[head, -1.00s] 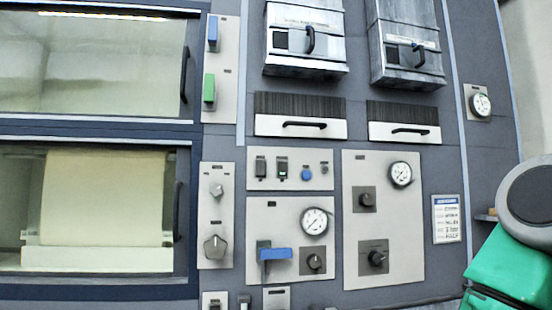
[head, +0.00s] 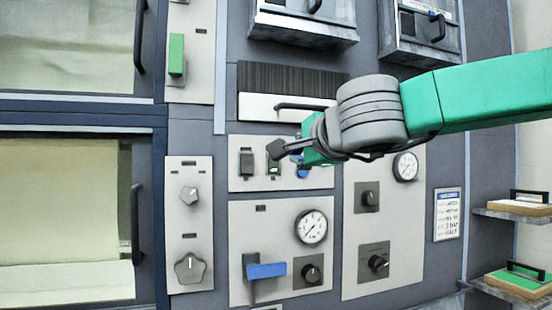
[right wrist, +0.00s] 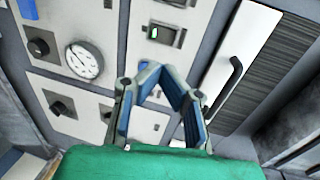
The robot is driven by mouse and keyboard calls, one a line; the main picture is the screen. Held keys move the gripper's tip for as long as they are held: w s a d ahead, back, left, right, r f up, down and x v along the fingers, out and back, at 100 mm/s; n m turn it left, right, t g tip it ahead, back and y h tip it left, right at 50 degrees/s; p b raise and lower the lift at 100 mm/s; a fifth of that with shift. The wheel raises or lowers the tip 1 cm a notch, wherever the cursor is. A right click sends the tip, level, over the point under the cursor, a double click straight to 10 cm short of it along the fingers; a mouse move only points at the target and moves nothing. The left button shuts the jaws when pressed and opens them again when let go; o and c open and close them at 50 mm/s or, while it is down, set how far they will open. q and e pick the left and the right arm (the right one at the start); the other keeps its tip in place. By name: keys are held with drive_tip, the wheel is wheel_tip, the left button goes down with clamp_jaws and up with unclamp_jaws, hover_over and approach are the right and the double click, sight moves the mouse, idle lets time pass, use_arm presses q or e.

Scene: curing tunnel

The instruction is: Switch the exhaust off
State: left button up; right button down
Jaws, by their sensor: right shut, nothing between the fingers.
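A small panel (head: 238,182) carries a row of controls. One black rocker switch (head: 246,162) shows no light. Beside it, a switch with a green light (head: 273,168) is partly behind my fingertips; it also shows in the right wrist view (right wrist: 165,35). I cannot read which label says exhaust. A blue knob (head: 302,172) is partly hidden by the gripper. My left gripper is not in view.
Below are a gauge (head: 311,227), a blue lever (head: 267,270) and a dark knob (head: 311,271). A drawer handle (head: 300,107) sits just above the panel. Glass doors stand at left; shelves with trays (head: 518,208) at right.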

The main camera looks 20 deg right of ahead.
approach(274, 164)
drive_tip(key=w+d+f, duration=0.1)
drive_tip(key=w, duration=0.2)
drive_tip(key=shift+w+a+r+p, duration=0.1)
drive_tip(key=shift+w+a+p, duration=0.15)
drive_tip(key=shift+w, duration=0.5)
drive_tip(key=shift+w+a+f+p, duration=0.15)
drive_tip(key=shift+w+p, duration=0.15)
drive_tip(key=shift+w, duration=0.45)
drive_tip(key=shift+w+a+r+p, duration=0.2)
drive_tip(key=shift+w+p, duration=0.1)
drive_tip(key=shift+w, duration=0.45)
drive_tip(key=shift+d, duration=0.1)
drive_tip(key=shift+w+d+r+p, duration=0.2)
drive_tip(key=shift+w+p, duration=0.25)
drive_tip(key=shift+p, duration=0.75)
